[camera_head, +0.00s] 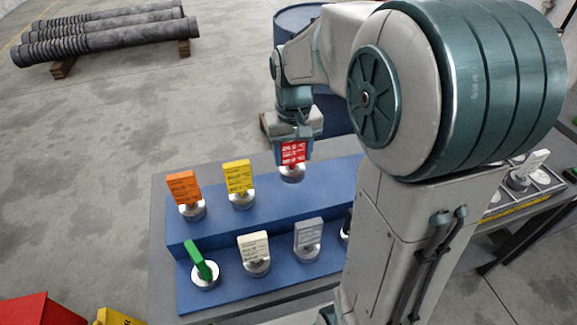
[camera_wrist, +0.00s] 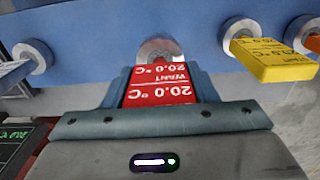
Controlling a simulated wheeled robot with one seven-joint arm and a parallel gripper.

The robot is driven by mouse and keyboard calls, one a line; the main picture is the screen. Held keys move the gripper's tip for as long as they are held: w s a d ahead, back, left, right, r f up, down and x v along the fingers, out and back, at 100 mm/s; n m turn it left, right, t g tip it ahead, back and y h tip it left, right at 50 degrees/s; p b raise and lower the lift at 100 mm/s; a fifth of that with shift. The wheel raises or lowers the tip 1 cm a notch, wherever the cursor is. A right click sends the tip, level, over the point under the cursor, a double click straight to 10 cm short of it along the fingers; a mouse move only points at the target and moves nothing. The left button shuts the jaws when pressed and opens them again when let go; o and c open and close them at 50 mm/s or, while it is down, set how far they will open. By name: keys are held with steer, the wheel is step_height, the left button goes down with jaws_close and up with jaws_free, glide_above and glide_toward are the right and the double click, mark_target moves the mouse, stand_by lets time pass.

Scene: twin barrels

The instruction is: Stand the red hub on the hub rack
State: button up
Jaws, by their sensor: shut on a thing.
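The red hub (camera_head: 293,153) is a red printed tag on a round silver base. In the head view it is upright at the back step of a blue two-step stand (camera_head: 268,213), right of the yellow hub. My gripper (camera_head: 293,140) is above it, shut on the red tag. In the wrist view the red hub (camera_wrist: 160,88) shows between my fingers (camera_wrist: 160,92), its silver base beyond against the blue stand. I cannot tell whether the base touches the stand. At right, a tray-like rack (camera_head: 520,190) with square cells and a yellow-marked edge is partly hidden by my arm.
Orange (camera_head: 183,187) and yellow (camera_head: 238,178) hubs stand on the back step. Green (camera_head: 198,260), white (camera_head: 254,248) and grey (camera_head: 308,234) hubs stand on the front step. A white-tagged hub (camera_head: 530,165) stands on the right rack. A blue barrel (camera_head: 298,20) is behind.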

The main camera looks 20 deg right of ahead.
mark_target(290, 164)
steer(key=shift+s+a+f, duration=0.15)
steer(key=shift+a+f, duration=0.15)
steer(key=shift+a, duration=0.1)
steer(key=shift+f, duration=1.95)
steer(key=shift+f, duration=0.2)
steer(key=o, duration=1.6)
steer(key=shift+r, duration=0.15)
